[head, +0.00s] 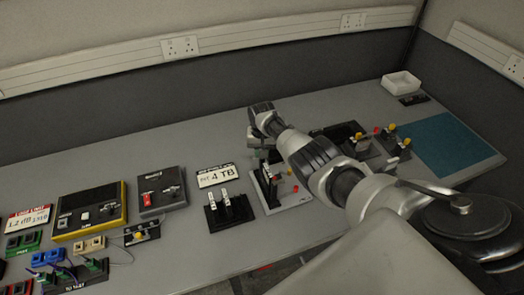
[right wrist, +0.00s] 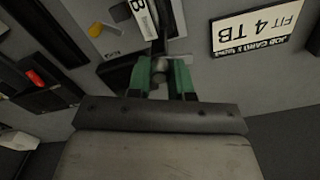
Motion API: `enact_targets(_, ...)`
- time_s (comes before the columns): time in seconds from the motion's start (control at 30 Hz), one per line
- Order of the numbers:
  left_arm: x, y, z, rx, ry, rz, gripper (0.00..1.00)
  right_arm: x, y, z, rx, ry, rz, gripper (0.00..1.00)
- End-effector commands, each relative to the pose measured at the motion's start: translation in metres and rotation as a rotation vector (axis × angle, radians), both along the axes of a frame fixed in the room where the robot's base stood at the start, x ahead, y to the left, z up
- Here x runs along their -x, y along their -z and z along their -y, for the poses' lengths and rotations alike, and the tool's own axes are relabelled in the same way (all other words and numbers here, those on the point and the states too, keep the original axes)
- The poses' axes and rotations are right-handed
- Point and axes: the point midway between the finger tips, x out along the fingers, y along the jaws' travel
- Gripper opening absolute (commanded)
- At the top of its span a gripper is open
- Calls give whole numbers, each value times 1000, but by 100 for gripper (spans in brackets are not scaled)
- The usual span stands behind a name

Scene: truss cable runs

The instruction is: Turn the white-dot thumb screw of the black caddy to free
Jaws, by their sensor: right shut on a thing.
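My right gripper (head: 262,143) reaches in from the right, over the middle of the bench. In the right wrist view its green fingers (right wrist: 160,80) are shut on a small grey round part, which looks like a thumb screw (right wrist: 158,72). Beside it is a dark upright piece with a white label bearing a black letter (right wrist: 146,18), perhaps the black caddy. In the head view a dark fixture on a pale plate (head: 268,190) stands below the gripper. The arm and fingers hide part of it. I cannot make out a white dot. My left gripper is not in view.
The "FIT 4 TB" card (head: 216,176) lies left of the gripper, behind a black stand with two white-marked uprights (head: 228,210). A grey box with a red switch (head: 160,190) and a yellow-edged unit (head: 90,210) stand further left. A teal mat (head: 450,143) lies right.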

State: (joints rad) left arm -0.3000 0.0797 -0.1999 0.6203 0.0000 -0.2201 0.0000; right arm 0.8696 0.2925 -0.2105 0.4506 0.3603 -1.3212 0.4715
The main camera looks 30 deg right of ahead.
Motion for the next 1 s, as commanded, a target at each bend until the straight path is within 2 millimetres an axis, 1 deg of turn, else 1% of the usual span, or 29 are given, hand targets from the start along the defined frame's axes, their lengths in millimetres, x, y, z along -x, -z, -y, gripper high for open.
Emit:
enact_targets(0.23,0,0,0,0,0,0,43,-1,-1,0,0,-1,2,0)
enact_targets(0.27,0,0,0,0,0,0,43,-1,-1,0,0,-1,2,25)
enact_targets(0.4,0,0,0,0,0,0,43,-1,-1,0,0,-1,2,47)
enact_targets(0.67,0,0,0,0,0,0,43,0,-1,0,1,-1,1,47)
enact_targets(0.77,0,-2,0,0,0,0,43,-1,-5,0,0,-2,2,47)
enact_targets(0.87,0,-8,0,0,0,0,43,-1,-17,0,0,-2,4,47)
enact_targets(0.97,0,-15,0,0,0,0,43,0,-34,1,2,-2,4,47)
enact_targets(1.0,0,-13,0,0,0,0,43,-1,-39,1,1,-2,5,47)
